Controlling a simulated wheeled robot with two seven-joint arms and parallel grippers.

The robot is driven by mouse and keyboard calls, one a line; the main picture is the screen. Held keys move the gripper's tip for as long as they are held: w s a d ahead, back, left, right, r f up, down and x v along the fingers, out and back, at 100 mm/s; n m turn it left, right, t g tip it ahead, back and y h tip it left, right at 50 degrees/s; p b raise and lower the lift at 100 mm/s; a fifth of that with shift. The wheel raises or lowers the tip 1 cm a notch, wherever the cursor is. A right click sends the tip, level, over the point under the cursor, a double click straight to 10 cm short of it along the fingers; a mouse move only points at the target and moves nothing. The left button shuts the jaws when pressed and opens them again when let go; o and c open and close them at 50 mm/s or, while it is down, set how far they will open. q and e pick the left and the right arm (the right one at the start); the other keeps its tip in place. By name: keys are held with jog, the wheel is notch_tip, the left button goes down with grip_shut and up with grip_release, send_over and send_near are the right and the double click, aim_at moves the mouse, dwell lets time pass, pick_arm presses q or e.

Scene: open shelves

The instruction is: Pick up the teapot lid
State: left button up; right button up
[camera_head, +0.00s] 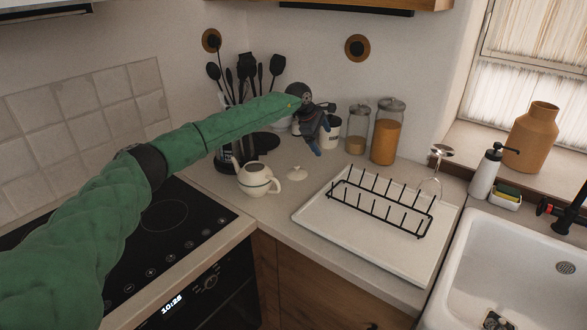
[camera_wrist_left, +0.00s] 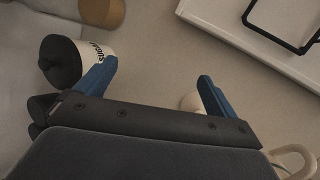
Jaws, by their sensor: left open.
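The cream teapot lid (camera_head: 296,174) lies on the counter just right of the cream teapot (camera_head: 254,180), which stands without a lid. My left gripper (camera_head: 320,144) is open and empty, behind and to the right of the lid in the head view, with its blue fingers pointing down. In the left wrist view, the lid (camera_wrist_left: 190,103) shows partly beside the right blue finger of the gripper (camera_wrist_left: 150,80), with its lower part hidden by the gripper body. The teapot handle (camera_wrist_left: 292,158) shows at the lower right. My right gripper is not in view.
A white sugar canister (camera_wrist_left: 95,52) with a black lid stands near the left finger. Glass jars (camera_head: 387,135) stand behind on the counter. A white tray (camera_head: 345,232) with a black rack (camera_head: 385,208) lies to the right, before the sink (camera_head: 500,245).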

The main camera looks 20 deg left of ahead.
aim_at(297, 166)
pick_arm(q)
jog(key=s+a+m+g+y, duration=0.1)
jog(key=s+a, duration=0.1)
jog(key=s+a+f+m+g+y, duration=0.1)
jog(key=s+a+m, duration=0.1)
jog(key=a, duration=0.1)
jog(key=s+a+f+m+g+y, duration=0.1)
jog(key=s+a+m+g+y, duration=0.1)
jog(key=shift+s+a, duration=0.1)
jog(key=shift+a, duration=0.1)
jog(key=shift+f+m, duration=0.15)
jog(key=shift+m, duration=0.15)
jog(key=shift+f, duration=0.4)
jog(key=shift+f+p, duration=0.45)
jog(key=shift+f, duration=0.05)
jog(key=shift+d+f, duration=0.1)
jog(key=shift+f, duration=0.45)
jog(key=f+p, duration=0.3)
jog(key=f, duration=0.1)
jog(key=shift+w+d, duration=0.1)
jog(key=shift+w, duration=0.15)
jog(key=shift+f, duration=0.5)
pick_arm(e)
jog(key=s+d+f, duration=0.2)
jog(key=s+f, duration=0.1)
jog(key=f, duration=1.1)
jog(key=shift+d+f, duration=0.2)
jog(key=shift+f, duration=0.1)
jog(key=shift+s, duration=0.1)
